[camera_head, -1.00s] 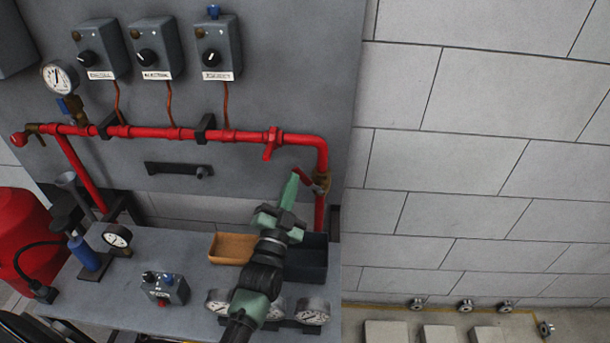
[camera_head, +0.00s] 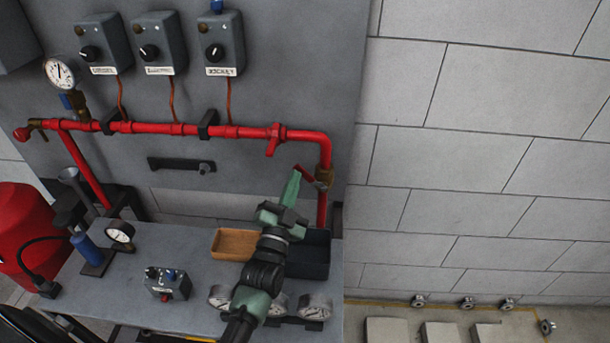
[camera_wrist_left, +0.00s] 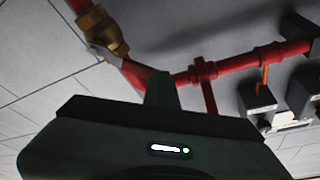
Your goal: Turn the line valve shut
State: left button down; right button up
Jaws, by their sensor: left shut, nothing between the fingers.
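The line valve (camera_head: 324,177) is a brass body on the vertical red pipe at the right end of the pipe run. Its red lever (camera_head: 306,174) slants up and left from the body. My left gripper (camera_head: 292,186) is shut and empty, its green fingers pointing up just below and beside the lever's free end. I cannot tell whether they touch it. In the left wrist view the brass valve (camera_wrist_left: 103,32) is at upper left, and the fingers (camera_wrist_left: 160,90) stand in front of the red pipe. My right gripper is not in view.
A red tee handle (camera_head: 273,140) hangs from the pipe left of the valve. Below are an orange tray (camera_head: 235,243), a dark bin (camera_head: 308,262) and several gauges on the grey bench (camera_head: 200,302). Control boxes (camera_head: 158,45) hang above. The wall right of the pipe is clear.

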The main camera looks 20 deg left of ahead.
pick_arm(q)
jog(key=shift+w+d+f, duration=0.1)
jog(key=shift+f, duration=0.25)
